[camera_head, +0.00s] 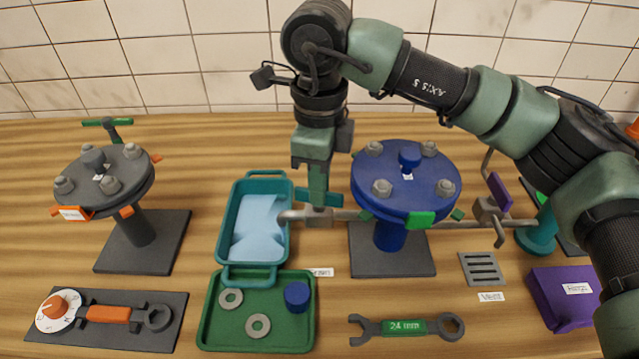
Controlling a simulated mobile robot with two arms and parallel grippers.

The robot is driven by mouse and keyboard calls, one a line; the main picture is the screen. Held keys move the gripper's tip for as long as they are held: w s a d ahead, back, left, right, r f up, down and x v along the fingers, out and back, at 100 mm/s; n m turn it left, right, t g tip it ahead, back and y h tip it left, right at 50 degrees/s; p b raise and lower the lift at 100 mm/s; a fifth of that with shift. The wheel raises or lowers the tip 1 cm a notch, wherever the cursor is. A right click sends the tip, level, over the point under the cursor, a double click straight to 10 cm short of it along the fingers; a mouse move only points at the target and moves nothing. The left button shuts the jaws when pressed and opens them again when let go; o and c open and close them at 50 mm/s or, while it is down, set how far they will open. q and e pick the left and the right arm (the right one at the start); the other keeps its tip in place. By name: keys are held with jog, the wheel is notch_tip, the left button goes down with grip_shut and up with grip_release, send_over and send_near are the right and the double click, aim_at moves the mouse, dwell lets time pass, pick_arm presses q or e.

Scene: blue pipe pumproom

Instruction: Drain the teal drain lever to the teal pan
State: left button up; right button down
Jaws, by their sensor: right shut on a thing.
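The teal pan (226,232) stands left of the blue flanged pump (428,188), with light blue liquid (262,228) in it. A grey drain pipe (290,216) runs from the pump's left side, its spout end over the pan's right rim. The teal drain lever (345,199) sits on the valve of this pipe. My right gripper (319,200) points down at the valve and is shut on the lever; its fingers hide part of it. Whether liquid is flowing from the spout is too small to tell. My left gripper is not in view.
A green tray (210,335) with washers and a blue cap lies in front of the pan. A 24 mm wrench (405,327) lies at the front. A grey flange stand (140,225) is at left, a purple box (562,298) at right. My right arm spans the upper right.

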jog(key=c, duration=1.5)
grip_release()
jog(key=shift+r, duration=0.1)
notch_tip(320, 180, up, 8)
jog(key=p, duration=0.4)
jog(key=shift+p, duration=0.35)
